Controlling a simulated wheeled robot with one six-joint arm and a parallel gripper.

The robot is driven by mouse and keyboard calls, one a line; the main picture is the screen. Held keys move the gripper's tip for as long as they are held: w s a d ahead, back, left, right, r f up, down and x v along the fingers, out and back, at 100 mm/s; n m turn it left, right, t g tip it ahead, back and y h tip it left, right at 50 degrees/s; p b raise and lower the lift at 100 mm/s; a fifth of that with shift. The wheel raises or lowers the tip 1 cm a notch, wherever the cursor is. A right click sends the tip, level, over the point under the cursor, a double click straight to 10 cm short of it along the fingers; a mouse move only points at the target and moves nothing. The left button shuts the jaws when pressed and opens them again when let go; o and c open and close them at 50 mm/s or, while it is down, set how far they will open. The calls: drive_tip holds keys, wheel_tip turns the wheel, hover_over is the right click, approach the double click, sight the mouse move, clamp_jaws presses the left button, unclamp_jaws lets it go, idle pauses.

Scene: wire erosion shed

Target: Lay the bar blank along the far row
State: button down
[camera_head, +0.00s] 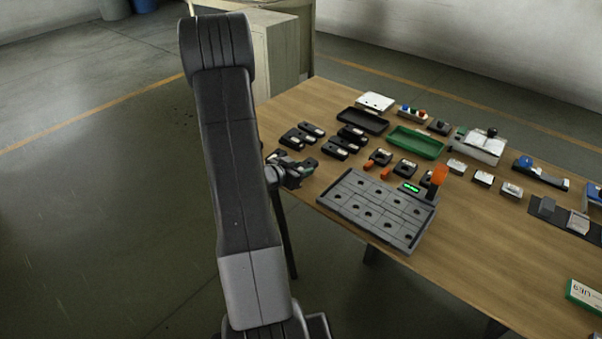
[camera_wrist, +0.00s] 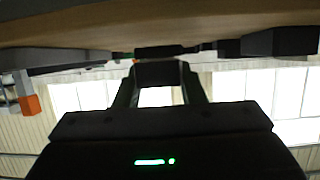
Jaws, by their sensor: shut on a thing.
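My gripper (camera_head: 296,172) is at the table's near left edge, left of the grey plate. In the wrist view, its two fingers (camera_wrist: 159,88) are shut on a dark block (camera_wrist: 160,73), which I take to be the bar blank. In the head view the held block cannot be told apart clearly from the dark fingers. The grey plate (camera_head: 341,198) has rows of dark round holes, and its top looks empty of blanks. It lies at the table's front edge, to the right of my gripper.
Several dark blocks (camera_head: 312,129) lie on the wooden table (camera_head: 470,262) behind my gripper. A black tray (camera_head: 362,121) and a green tray (camera_head: 416,142) stand further back. An orange upright piece (camera_head: 439,175) stands at the plate's back right corner. The table's front right is mostly clear.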

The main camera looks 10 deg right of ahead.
wheel_tip(320, 180, up, 8)
drive_tip(key=shift+f+p, duration=0.15)
drive_tip(key=shift+p, duration=0.5)
drive_tip(key=shift+a+t, duration=0.1)
drive_tip(key=shift+t, duration=0.2)
drive_tip(key=shift+w+a+n+t+y+p, duration=0.15)
drive_tip(key=shift+a+n+t+y+p, duration=0.1)
drive_tip(key=shift+n+y+p, duration=0.15)
drive_tip(key=shift+w+a+n+t+y+p, duration=0.15)
drive_tip(key=shift+a+n+y, duration=0.15)
drive_tip(key=shift+n, duration=0.2)
drive_tip(key=a+f+n+t+y+p, duration=0.4)
drive_tip(key=a+n+y, duration=0.5)
drive_tip(key=a, duration=0.5)
drive_tip(key=s+f+b, duration=0.1)
drive_tip(key=s+f, duration=0.3)
drive_tip(key=f, duration=0.3)
drive_tip(key=shift+s+a, duration=0.2)
drive_tip(key=shift+s, duration=0.1)
